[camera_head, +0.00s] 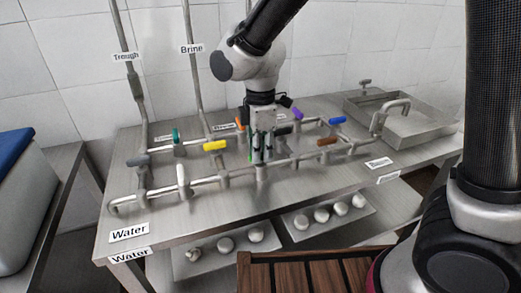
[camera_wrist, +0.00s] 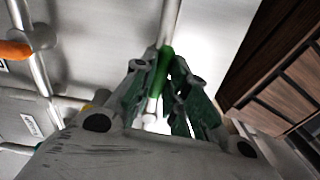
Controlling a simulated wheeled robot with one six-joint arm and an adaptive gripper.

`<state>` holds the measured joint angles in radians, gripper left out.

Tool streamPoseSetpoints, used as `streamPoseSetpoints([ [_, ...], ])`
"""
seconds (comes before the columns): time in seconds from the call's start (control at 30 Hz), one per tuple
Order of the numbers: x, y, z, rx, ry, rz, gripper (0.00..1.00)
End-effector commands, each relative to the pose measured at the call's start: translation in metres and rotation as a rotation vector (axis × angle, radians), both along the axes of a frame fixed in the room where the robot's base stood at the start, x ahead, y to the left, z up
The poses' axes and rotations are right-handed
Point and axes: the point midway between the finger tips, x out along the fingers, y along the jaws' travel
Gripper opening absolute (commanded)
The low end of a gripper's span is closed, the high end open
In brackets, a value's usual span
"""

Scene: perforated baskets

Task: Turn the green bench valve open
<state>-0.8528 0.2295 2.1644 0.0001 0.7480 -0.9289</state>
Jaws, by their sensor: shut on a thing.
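The green bench valve handle (camera_wrist: 163,65) shows in the wrist view, between the two fingers of my gripper (camera_wrist: 160,82). The fingers are closed on the green handle, and its far end meets a metal pipe (camera_wrist: 170,22). In the head view my gripper (camera_head: 262,150) points down over the front pipe run on the steel bench. There the green handle is mostly hidden behind the fingers. How far the valve is turned cannot be told.
A yellow handle (camera_head: 215,146) is left of my gripper and a brown handle (camera_head: 327,141) right. Purple (camera_head: 298,113), blue (camera_head: 337,120), orange (camera_head: 240,124) and teal (camera_head: 176,135) handles stand behind. A metal sink (camera_head: 405,120) is at the right. A slatted wooden crate (camera_head: 310,262) stands in front.

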Motion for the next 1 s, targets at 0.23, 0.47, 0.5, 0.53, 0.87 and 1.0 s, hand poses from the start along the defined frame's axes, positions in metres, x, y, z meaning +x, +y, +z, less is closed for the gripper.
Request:
streamPoseSetpoints([
  [0.23, 0.0005, 0.0000, 0.0005, 0.000, -0.001, 0.090, 0.00],
  [0.47, 0.0006, 0.0000, 0.0005, 0.000, -0.002, 0.119, 0.00],
  [0.5, 0.0006, 0.0000, 0.0005, 0.000, -0.002, 0.120, 0.00],
  [0.53, 0.0006, 0.0000, 0.0005, 0.000, -0.002, 0.121, 0.00],
  [0.87, 0.0007, 0.0000, 0.0005, 0.000, -0.002, 0.120, 0.24],
  [1.0, 0.0005, 0.0000, 0.0004, 0.000, -0.001, 0.120, 0.37],
])
